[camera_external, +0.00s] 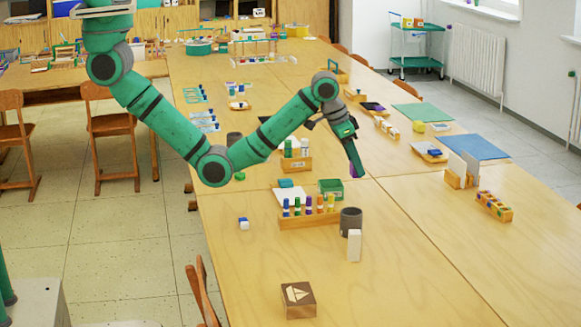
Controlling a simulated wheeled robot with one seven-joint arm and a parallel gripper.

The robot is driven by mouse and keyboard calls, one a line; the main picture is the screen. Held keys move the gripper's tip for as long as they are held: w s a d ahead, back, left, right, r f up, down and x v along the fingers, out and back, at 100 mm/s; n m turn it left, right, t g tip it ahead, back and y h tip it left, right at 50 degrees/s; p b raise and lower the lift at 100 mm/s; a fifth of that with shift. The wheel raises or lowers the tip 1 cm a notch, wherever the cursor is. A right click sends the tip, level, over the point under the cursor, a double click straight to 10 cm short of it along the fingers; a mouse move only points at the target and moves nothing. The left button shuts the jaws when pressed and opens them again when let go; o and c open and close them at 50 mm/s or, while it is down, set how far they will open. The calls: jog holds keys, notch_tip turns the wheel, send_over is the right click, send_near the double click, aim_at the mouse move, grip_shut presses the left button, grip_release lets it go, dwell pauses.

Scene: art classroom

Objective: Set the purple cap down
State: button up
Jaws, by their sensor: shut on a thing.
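My gripper (354,170) points down over the long wooden table, near its middle. It is shut on the purple cap (351,172), a small patch of purple at the fingertips. The fingers hide most of the cap. From this angle I cannot tell how high the cap is above the table. To the front left of it, a wooden rack (310,220) holds several upright markers with coloured caps.
A green box (330,188) stands left of my gripper. A grey cup (350,220) and a white block (354,245) stand in front. The table (420,270) is bare at front right.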

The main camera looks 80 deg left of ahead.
jog(key=s+a, duration=0.1)
jog(key=a, duration=0.7)
jog(key=shift+n, duration=0.3)
jog(key=shift+s+d+f, duration=0.1)
jog(key=shift+d+f, duration=0.05)
jog(key=shift+f, duration=3.55)
jog(key=shift+d+f, duration=0.15)
jog(key=shift+f, duration=3.5)
jog(key=shift+f, duration=0.15)
jog(key=o, duration=1.1)
jog(key=shift+c, duration=0.2)
